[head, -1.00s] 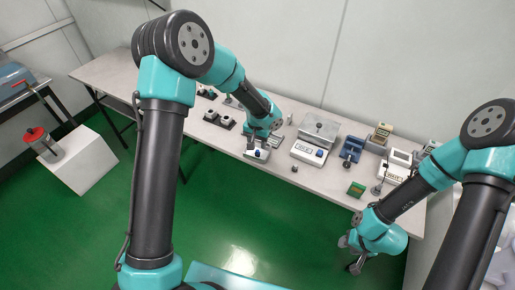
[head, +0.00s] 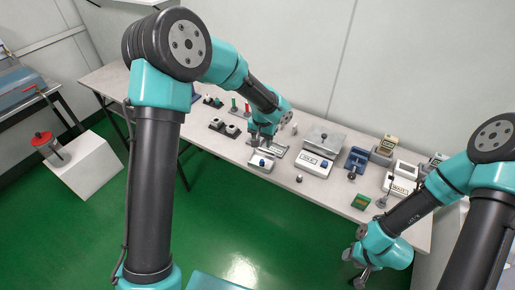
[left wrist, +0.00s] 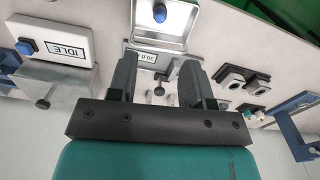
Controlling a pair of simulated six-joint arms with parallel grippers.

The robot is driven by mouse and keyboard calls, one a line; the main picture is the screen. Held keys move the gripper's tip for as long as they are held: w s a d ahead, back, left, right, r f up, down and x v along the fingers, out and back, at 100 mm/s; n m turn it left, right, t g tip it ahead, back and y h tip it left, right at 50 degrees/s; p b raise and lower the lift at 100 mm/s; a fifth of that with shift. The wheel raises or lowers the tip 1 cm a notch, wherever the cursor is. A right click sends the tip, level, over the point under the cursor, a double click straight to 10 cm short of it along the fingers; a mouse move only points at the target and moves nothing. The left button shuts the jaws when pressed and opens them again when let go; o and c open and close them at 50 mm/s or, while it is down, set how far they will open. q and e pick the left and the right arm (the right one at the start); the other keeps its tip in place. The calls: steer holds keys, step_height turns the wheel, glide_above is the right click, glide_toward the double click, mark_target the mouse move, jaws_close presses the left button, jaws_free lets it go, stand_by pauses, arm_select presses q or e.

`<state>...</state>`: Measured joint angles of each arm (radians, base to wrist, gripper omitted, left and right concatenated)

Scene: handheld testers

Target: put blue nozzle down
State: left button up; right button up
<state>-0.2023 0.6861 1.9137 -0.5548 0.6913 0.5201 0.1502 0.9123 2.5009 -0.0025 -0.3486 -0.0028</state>
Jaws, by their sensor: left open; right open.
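The blue nozzle (head: 262,162) stands on the silver pan of a small scale (head: 256,168) near the table's front edge. In the left wrist view the nozzle (left wrist: 159,13) is upright on the pan (left wrist: 178,28), beyond my fingertips and apart from them. The scale's display (left wrist: 150,57) reads about 30.0, partly behind my fingers. My left gripper (head: 262,143) is open and empty, just behind the nozzle; its two spread fingers show in the left wrist view (left wrist: 157,65). My right gripper (head: 364,274) is open and empty, over the floor off the table's front.
A white device marked IDLE (left wrist: 67,47) with a blue knob stands right of the scale in the head view. Black holders (head: 224,127) stand to its left.

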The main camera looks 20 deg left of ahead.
arm_select(q)
steer(key=s+a+f+n+h, duration=0.1)
steer(key=s+a+f+h, duration=0.1)
steer(key=s+f, duration=0.8)
steer(key=s+a+f+n+h, duration=0.1)
steer(key=s+a+f+n, duration=0.1)
steer(key=s+f, duration=0.9)
steer(key=s+a, duration=0.1)
steer(key=s, duration=0.3)
steer(key=shift+f+t+h, duration=0.15)
steer(key=shift+t+h, duration=0.25)
